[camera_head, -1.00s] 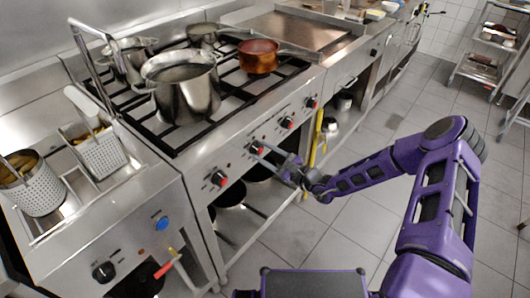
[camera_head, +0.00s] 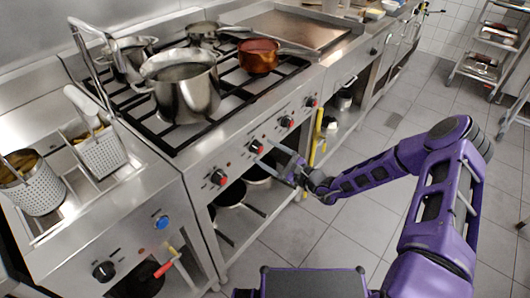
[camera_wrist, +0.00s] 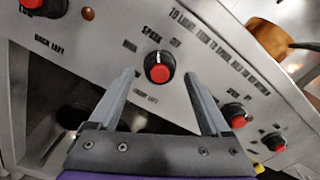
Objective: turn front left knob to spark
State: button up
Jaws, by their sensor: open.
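Whether the fingers touch the knob cannot be told.
The back left knob (camera_head: 219,178) is to the left; further knobs (camera_head: 287,122) are to the right. A large pot (camera_head: 188,92) and a copper pan (camera_head: 258,58) stand on the stove. Yellow tongs (camera_head: 316,138) hang at the front. The floor beside the stove is clear.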

jog(key=v, duration=1.6)
jog(key=shift+s+f, duration=0.1)
jog(key=shift+s, duration=0.05)
